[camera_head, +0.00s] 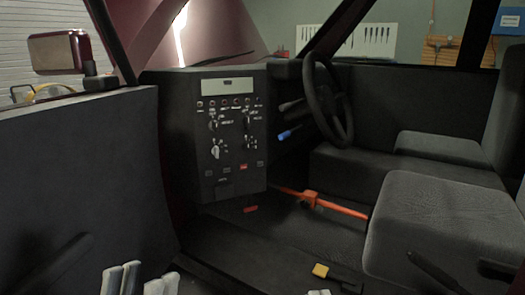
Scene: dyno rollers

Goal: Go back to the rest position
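My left gripper (141,279) shows only in part at the bottom edge of the head view, left of the middle. Its pale grey parts stand near the lower end of the open vehicle door. I see nothing held in it, but its fingertips are not clear enough to tell open from shut. A small pale sliver at the bottom edge (318,292) may be part of my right gripper; the rest is out of the picture.
The open door (75,180) fills the left. A dark control panel (228,140) with knobs stands in the middle, beside a steering wheel (327,100). An orange-red bar (335,207) crosses the footwell. A yellow piece (320,270) is below it. Grey seats (430,225) fill the right.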

